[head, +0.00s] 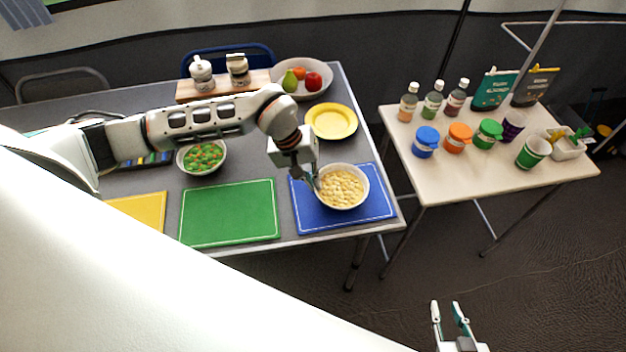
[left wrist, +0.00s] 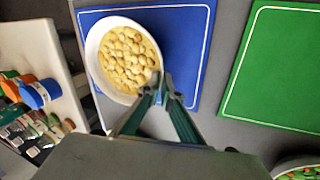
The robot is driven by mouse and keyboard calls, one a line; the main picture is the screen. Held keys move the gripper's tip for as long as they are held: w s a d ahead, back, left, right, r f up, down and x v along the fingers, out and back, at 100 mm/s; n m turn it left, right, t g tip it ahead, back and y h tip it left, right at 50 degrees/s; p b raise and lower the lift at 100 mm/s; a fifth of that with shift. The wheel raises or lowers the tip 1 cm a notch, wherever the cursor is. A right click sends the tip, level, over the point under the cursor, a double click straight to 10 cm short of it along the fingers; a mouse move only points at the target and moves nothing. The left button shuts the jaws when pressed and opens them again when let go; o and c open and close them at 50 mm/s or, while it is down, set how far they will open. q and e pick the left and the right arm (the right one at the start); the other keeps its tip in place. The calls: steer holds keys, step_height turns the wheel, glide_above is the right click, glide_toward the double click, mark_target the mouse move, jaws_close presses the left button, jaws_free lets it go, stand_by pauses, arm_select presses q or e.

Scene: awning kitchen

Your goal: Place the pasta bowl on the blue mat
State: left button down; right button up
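The pasta bowl (head: 342,187) is white, filled with pale yellow pasta, and over the blue mat (head: 299,219) at the right of the grey table. My left gripper (head: 316,187) is at the bowl's left rim, its fingers closed on the rim. In the left wrist view, the fingertips (left wrist: 161,88) pinch the edge of the bowl (left wrist: 124,60), with the blue mat (left wrist: 188,40) around and beneath it. I cannot tell whether the bowl touches the mat. My right gripper (head: 450,318) is open and empty over the floor, away from the tables.
A green mat (head: 230,212) and a yellow mat (head: 142,210) lie to the left. A bowl of vegetables (head: 202,157), a yellow plate (head: 331,121) and a fruit bowl (head: 318,87) stand behind. A side table (head: 450,180) holds bottles, jars and cups.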

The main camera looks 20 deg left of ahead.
arm_select(q)
steer(key=shift+f, duration=0.1)
steer(key=c, duration=2.3)
jaws_free()
steer(key=shift+r, duration=0.25)
steer(key=v, duration=1.1)
steer(key=shift+s+a+r+b, duration=0.15)
steer(key=shift+r+b, duration=0.15)
steer(key=shift+r, duration=0.05)
